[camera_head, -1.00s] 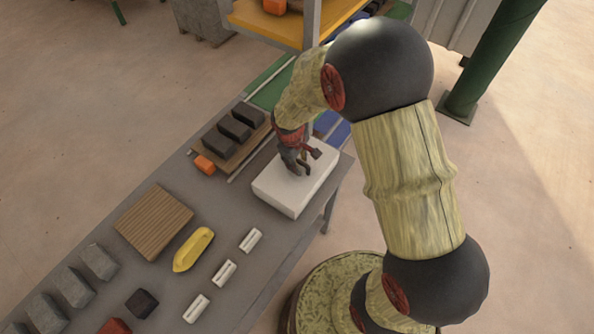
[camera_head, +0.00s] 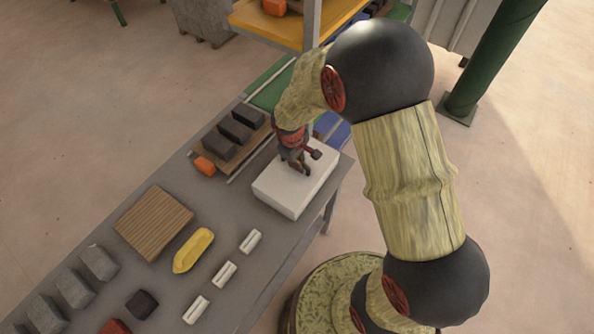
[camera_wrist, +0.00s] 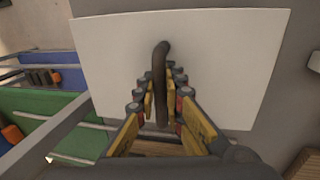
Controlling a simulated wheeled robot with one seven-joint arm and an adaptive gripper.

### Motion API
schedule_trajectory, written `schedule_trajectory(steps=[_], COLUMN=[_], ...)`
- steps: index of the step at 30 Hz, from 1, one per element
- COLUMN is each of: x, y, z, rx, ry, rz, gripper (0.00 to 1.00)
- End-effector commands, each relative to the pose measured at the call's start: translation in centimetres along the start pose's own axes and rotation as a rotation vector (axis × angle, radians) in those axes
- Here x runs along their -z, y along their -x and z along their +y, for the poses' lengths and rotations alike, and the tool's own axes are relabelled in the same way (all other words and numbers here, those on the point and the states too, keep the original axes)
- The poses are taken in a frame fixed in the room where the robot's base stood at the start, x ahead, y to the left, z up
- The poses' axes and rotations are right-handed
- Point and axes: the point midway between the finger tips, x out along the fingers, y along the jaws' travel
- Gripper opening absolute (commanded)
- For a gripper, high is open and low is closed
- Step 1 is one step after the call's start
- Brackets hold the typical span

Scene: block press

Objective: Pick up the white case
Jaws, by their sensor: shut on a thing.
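The white case (camera_head: 285,200) is a flat white box lying on the grey table near its right end. In the wrist view its top (camera_wrist: 225,60) fills the upper middle, with a dark upright handle (camera_wrist: 160,65) at its centre. My gripper (camera_head: 303,168) is over the middle of the case. In the wrist view my gripper (camera_wrist: 163,95) has its fingers on both sides of the handle and is shut on it. The case appears to rest on the table; its underside is hidden.
A wooden tray (camera_head: 250,146) with dark blocks and an orange block (camera_head: 204,167) are left of the case. Nearer lie a slatted wooden board (camera_head: 153,221), a yellow boat-shaped object (camera_head: 193,250), white pieces (camera_head: 225,273) and several grey blocks (camera_head: 98,262). A shelf post (camera_head: 312,25) stands behind.

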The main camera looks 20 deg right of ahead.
Motion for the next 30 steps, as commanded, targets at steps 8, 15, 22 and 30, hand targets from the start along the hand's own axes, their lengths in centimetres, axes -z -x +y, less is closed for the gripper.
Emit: schedule_trajectory(steps=[8,15,22,30], x=[0.0,0.0,0.1,0.1], y=[0.0,0.1,0.2,2.4], z=[0.0,0.1,0.1,0.6], rx=[0.000,-0.001,-0.001,-0.002], ry=[0.000,0.000,0.000,-0.001], rz=[0.000,0.001,0.001,0.002], gripper=[0.00,0.00,0.00,0.00])
